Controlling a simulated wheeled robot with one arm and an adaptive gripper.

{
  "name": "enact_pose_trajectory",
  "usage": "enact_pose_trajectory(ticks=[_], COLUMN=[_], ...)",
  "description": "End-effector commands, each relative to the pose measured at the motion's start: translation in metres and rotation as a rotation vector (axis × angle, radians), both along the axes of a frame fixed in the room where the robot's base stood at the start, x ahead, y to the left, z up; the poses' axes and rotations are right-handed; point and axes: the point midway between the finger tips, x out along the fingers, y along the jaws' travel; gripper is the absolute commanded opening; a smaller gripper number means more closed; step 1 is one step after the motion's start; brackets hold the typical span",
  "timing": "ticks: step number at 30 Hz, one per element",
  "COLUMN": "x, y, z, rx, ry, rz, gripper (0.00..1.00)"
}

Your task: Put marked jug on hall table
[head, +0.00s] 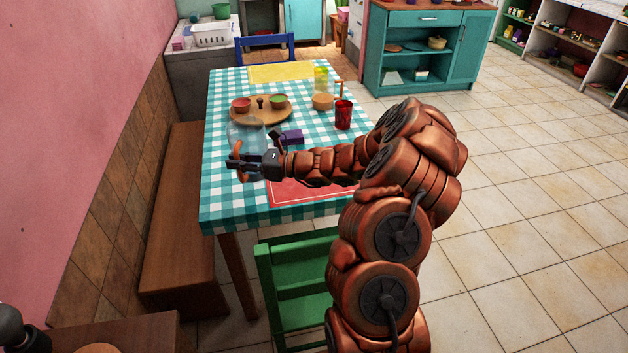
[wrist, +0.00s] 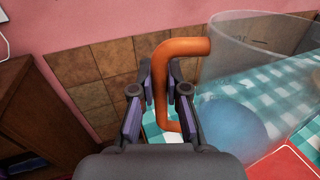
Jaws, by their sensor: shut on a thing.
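A clear jug (head: 247,133) with an orange handle is over the near left part of the checked table; I cannot tell whether its base touches the cloth. My gripper (head: 240,166) is shut on the orange handle. In the wrist view, my gripper (wrist: 160,88) has its two fingers on either side of the handle (wrist: 162,60). The clear wall of the jug (wrist: 262,60) is to the right, and a rounded blue patch (wrist: 232,130) shows on or through it. I cannot tell which table is the hall table.
The checked table (head: 222,205) holds a round wooden tray (head: 246,117) with bowls, a red cup (head: 343,114), a purple box (head: 291,137) and a red mat (head: 300,192). A bench (head: 185,220) lines the wall, and a green chair (head: 300,285) stands in front. Floor at right is clear.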

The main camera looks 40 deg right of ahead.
Motion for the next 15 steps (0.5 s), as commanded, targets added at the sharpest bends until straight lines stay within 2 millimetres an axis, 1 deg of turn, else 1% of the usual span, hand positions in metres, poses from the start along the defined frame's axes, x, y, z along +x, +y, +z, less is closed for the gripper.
enact_pose_trajectory(ticks=[1,5,6,8,9,12,15], x=[0.002,0.004,0.003,0.001,-0.001,-0.006,-0.013], y=[-0.020,-0.068,-0.083,-0.104,-0.118,-0.149,-0.173], z=[-0.008,-0.003,0.000,0.005,0.008,0.017,0.026], rx=[-0.007,-0.011,-0.010,-0.010,-0.008,-0.004,0.002], ry=[-0.007,-0.002,-0.003,-0.006,-0.007,-0.012,-0.015], rz=[-0.040,-0.139,-0.169,-0.213,-0.244,-0.311,-0.364], gripper=[0.00,0.00,0.00,0.00,0.00,0.00,0.00])
